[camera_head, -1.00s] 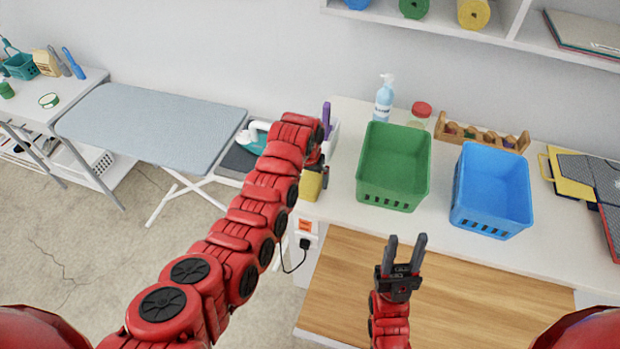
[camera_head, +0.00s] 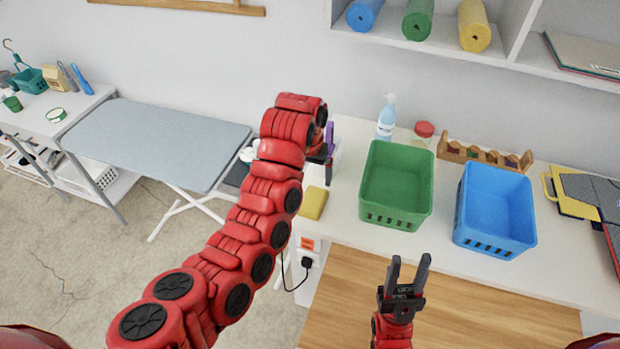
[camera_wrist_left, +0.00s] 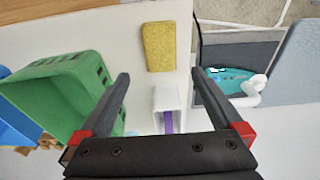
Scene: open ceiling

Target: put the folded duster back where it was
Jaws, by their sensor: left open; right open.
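The yellow folded duster (camera_head: 313,203) lies flat on the white worktop (camera_head: 345,215), near its left front corner. It also shows in the left wrist view (camera_wrist_left: 159,46), ahead of my left fingertips. My left gripper (camera_head: 323,160) is above the worktop's left end, behind the duster and apart from it. In the left wrist view, its two fingers (camera_wrist_left: 160,74) are spread with nothing between them. My right gripper (camera_head: 411,263) is open and empty over the wooden board at the front.
A white holder (camera_wrist_left: 167,103) with a purple item stands below my left gripper. A green basket (camera_head: 395,185) and a blue basket (camera_head: 495,210) stand to the right. A spray bottle (camera_head: 386,118) and a red-lidded jar (camera_head: 423,133) are behind. An ironing board (camera_head: 155,140) stands left, across a gap.

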